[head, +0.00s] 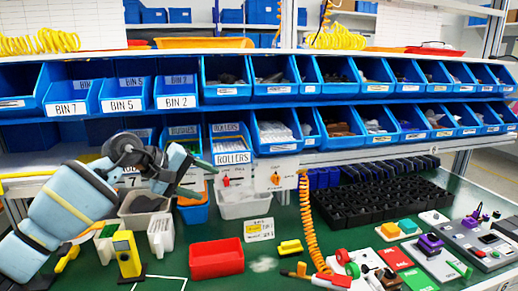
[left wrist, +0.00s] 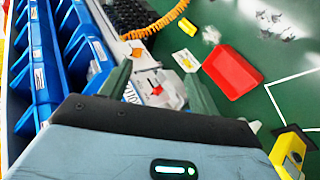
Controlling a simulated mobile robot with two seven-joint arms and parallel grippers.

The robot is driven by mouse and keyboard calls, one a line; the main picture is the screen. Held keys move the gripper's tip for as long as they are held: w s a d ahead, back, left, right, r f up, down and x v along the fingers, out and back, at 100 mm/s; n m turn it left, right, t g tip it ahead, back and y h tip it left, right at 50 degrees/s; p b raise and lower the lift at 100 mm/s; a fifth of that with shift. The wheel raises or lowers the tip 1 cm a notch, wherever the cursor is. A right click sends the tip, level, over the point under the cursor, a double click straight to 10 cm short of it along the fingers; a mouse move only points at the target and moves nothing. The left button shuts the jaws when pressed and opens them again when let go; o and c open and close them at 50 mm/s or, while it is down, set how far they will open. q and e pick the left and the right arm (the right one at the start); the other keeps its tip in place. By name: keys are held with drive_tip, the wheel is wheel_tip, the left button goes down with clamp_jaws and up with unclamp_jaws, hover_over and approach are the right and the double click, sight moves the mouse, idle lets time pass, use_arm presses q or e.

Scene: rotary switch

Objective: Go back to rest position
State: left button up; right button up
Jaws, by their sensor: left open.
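My left gripper (head: 199,178) is in front of the lower bin shelf at the left of the head view. Its fingers point right, towards a white switch panel with a red rotary knob (head: 227,182). In the left wrist view, the two fingers (left wrist: 157,70) are spread apart with nothing held between them. The red knob (left wrist: 157,90) shows in the gap, apart from both fingers. A second white panel with an orange rotary knob (head: 276,178) hangs to the right of the first. My right gripper is not in view.
Blue bins (head: 277,133) line two shelves above. On the green table are a red tray (head: 216,259), a yellow device (head: 127,254), a black grid tray (head: 385,201) and several small devices. An orange coiled cord (head: 311,225) hangs right of the panels.

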use_arm(q)
drive_tip(key=s+d+f+n+t+h, duration=0.35)
drive_tip(key=s+d+n+h, duration=0.4)
drive_tip(key=n, duration=0.55)
drive_tip(key=s+a+f+m+t+y, duration=0.1)
drive_tip(key=s+a+f+m+y, duration=0.45)
drive_tip(key=f+m, duration=0.4)
drive_tip(key=s+a+f+m+t+y, duration=0.2)
drive_tip(key=s+a+f+m+y, duration=0.3)
drive_tip(key=m, duration=0.7)
drive_tip(key=s+a+f+m+t+y, duration=0.1)
drive_tip(key=s+a+f+m+y, duration=0.3)
drive_tip(key=f+m+y, duration=0.45)
drive_tip(key=s+a+f+n+g+h, duration=0.1)
drive_tip(key=s+f+n+g, duration=0.25)
drive_tip(key=s, duration=0.65)
drive_tip(key=s+f+n+g+h, duration=0.1)
drive_tip(key=s+f+n+g, duration=0.3)
drive_tip(key=s, duration=0.6)
drive_tip(key=s+a+f+n+g+h, duration=0.1)
drive_tip(key=s+f+n+g, duration=0.3)
drive_tip(key=s, duration=0.6)
drive_tip(key=w+d+f+m+t+h, duration=0.1)
drive_tip(key=w+d+f+t, duration=0.2)
drive_tip(key=w+f+t, duration=0.3)
drive_tip(key=shift+w+f+t, duration=0.3)
drive_tip(key=shift+f+t, duration=0.2)
drive_tip(key=shift+f, duration=1.35)
drive_tip(key=shift+m, duration=0.25)
